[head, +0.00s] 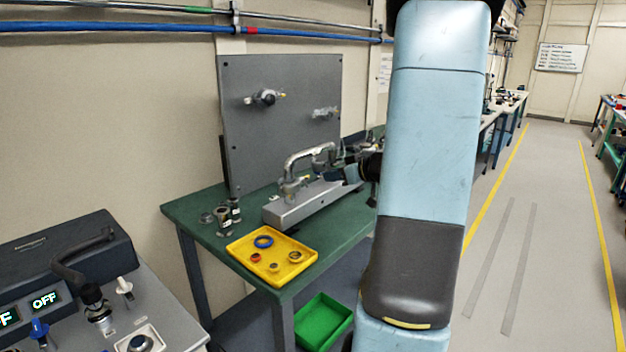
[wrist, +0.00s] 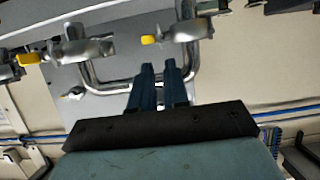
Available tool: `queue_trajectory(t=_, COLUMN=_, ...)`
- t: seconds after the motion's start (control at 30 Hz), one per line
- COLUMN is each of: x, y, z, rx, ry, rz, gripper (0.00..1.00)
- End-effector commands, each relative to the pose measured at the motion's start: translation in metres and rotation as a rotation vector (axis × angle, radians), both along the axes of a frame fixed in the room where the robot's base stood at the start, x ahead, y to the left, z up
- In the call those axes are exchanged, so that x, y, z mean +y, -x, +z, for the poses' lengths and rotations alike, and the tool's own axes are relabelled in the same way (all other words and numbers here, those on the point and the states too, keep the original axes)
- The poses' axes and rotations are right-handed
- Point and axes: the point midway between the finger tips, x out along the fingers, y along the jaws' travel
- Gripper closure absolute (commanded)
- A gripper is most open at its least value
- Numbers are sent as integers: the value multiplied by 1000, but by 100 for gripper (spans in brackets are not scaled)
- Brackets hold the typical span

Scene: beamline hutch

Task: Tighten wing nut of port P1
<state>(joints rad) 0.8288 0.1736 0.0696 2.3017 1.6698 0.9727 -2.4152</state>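The bent metal pipe (head: 305,155) stands on a grey block (head: 305,207) on the green bench. In the wrist view the pipe (wrist: 105,88) shows as a U, with a metal clamp (wrist: 85,48) near its left end and another clamp (wrist: 188,32) near its right end. Yellow-tipped parts, possibly wing nuts, stick out at the left clamp (wrist: 28,59) and the right clamp (wrist: 149,40). I cannot read which port is P1. My gripper (wrist: 158,66) points towards the pipe, its two fingers slightly apart with nothing visible between them. In the head view the arm partly hides it.
A grey upright panel (head: 270,125) with fittings stands behind the block. A yellow tray (head: 250,265) with rings, and small metal cylinders (head: 224,221), are at the bench's front left. A green bin (head: 322,320) is below. A control console (head: 75,270) stands at lower left. The right aisle is clear.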

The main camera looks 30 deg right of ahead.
Motion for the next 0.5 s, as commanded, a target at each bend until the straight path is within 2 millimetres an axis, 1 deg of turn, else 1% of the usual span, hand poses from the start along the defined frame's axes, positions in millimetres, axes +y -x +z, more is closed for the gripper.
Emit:
queue_trajectory(t=0.03, x=3, y=-8, z=-4, rx=2, ry=-2, rz=1, gripper=85)
queue_trajectory(t=0.3, x=18, y=-49, z=-22, rx=2, ry=-2, rz=1, gripper=85)
queue_trajectory(t=0.5, x=26, y=-70, z=-31, rx=1, ry=-1, rz=1, gripper=85)
